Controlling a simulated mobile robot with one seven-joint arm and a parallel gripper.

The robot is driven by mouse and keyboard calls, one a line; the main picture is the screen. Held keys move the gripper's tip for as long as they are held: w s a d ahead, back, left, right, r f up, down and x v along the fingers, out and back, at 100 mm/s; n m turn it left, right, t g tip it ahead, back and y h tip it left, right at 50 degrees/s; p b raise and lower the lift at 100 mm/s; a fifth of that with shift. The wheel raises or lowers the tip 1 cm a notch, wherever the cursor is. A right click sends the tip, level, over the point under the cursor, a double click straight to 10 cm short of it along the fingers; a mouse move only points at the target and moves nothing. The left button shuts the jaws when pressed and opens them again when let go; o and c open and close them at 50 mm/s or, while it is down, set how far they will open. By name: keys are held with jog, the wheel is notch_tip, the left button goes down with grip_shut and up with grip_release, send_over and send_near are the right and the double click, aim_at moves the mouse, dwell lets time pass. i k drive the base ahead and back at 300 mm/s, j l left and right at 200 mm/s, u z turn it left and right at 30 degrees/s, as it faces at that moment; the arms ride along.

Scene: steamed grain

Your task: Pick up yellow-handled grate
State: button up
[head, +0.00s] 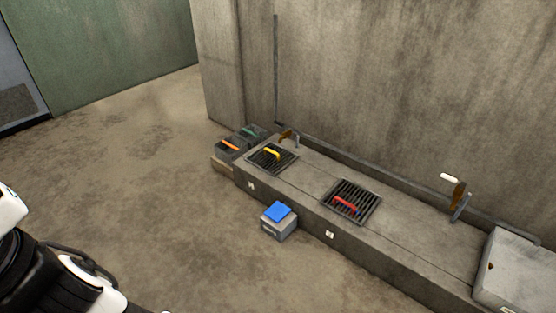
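The yellow-handled grate (283,163) is a dark square barred grate lying flat on the left part of the low concrete bench. Its yellow handle (271,153) stands on its upper face. A similar grate with a red handle (362,192) lies to its right on the same bench. Part of my white and black arm shows at the lower left, well apart from both grates. My gripper's fingers cannot be seen in this view.
The concrete bench (410,237) runs along the wall. A grey box with a blue top (277,212) stands on the floor before it. Dark boxes with orange and green handles (229,146) stand at its left end. Brown levers (458,194) rise behind. The floor (140,150) at left is clear.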

aim_at(266, 148)
jog(key=i+u, duration=0.4)
jog(key=i, duration=0.25)
jog(key=i+j+u, duration=0.1)
jog(key=i+u, duration=0.3)
jog(key=i, duration=0.15)
jog(key=i+l+u, duration=0.1)
jog(key=i+u, duration=0.45)
jog(key=i, duration=1.15)
jog(key=i+z, duration=0.55)
jog(key=z, duration=0.15)
jog(key=i+j+z, duration=0.1)
jog(key=i+z, duration=0.15)
jog(key=z, duration=0.15)
jog(key=i+z, duration=0.2)
jog(key=z, duration=0.2)
jog(key=i+z, duration=0.2)
jog(key=z, duration=0.2)
jog(key=i+z, duration=0.2)
jog(key=z, duration=0.2)
jog(key=i+j+z, duration=0.35)
jog(key=l, duration=0.1)
